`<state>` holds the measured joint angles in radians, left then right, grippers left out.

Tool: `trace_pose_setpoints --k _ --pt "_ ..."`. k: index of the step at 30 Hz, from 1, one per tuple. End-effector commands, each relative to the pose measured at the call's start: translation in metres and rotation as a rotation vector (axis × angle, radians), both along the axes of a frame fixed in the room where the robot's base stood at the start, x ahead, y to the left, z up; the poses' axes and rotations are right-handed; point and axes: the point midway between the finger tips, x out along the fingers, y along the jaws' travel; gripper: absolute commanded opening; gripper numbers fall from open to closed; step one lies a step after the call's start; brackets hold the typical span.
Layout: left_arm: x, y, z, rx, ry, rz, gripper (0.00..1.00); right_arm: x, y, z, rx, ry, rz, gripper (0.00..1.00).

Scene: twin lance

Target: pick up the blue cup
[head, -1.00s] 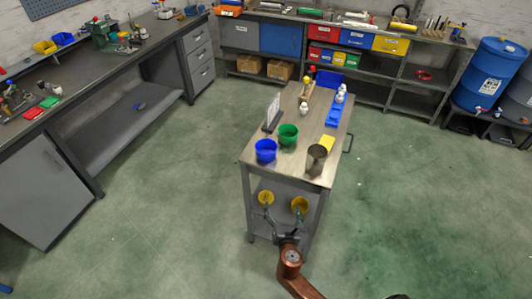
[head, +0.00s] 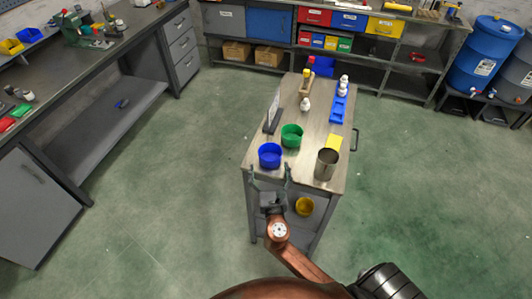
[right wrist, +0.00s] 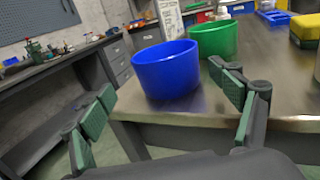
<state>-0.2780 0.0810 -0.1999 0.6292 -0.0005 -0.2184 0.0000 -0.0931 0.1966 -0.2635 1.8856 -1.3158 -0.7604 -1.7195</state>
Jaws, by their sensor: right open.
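The blue cup (head: 270,155) stands upright near the front left corner of the cart top. In the right wrist view the blue cup (right wrist: 167,70) stands upright, ahead of and between the spread fingers. My right gripper (head: 270,171) is open and empty at the cart's front edge, just short of the cup and apart from it. Its green-padded fingers (right wrist: 162,110) also show in the right wrist view. My left gripper is not in view.
A green cup (head: 292,135) stands just behind the blue cup. A metal cup (head: 326,164) stands to the right, with a yellow block (head: 334,142) behind it. A sign (head: 273,111) stands behind left. The cart top (head: 301,165) is bare between the blue and metal cups.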

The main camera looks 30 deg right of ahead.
Motion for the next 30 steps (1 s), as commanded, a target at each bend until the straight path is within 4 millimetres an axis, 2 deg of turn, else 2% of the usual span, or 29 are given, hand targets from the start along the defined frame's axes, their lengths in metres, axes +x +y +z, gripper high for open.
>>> trace_pose_setpoints --k 6,9,13,16,22,24,30 --pt "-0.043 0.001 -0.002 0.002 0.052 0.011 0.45 0.019 -0.014 0.003 -0.001 -0.002 -0.001 0.84" --pt "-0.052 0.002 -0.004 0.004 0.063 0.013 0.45 0.031 -0.024 0.006 0.000 -0.003 -0.001 0.84" --pt "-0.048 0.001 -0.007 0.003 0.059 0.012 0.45 0.046 -0.033 0.006 0.000 0.000 -0.001 0.84" --pt "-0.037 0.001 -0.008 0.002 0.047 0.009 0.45 0.054 -0.036 0.007 0.001 0.000 0.001 0.84" --pt "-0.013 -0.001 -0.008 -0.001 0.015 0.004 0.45 0.056 -0.037 0.007 0.001 0.000 0.002 0.84" --pt "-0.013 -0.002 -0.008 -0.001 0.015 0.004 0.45 0.055 -0.037 0.007 0.001 0.000 0.002 0.84" --pt "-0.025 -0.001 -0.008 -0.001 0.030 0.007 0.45 0.055 -0.036 0.007 0.001 0.000 0.001 0.70"
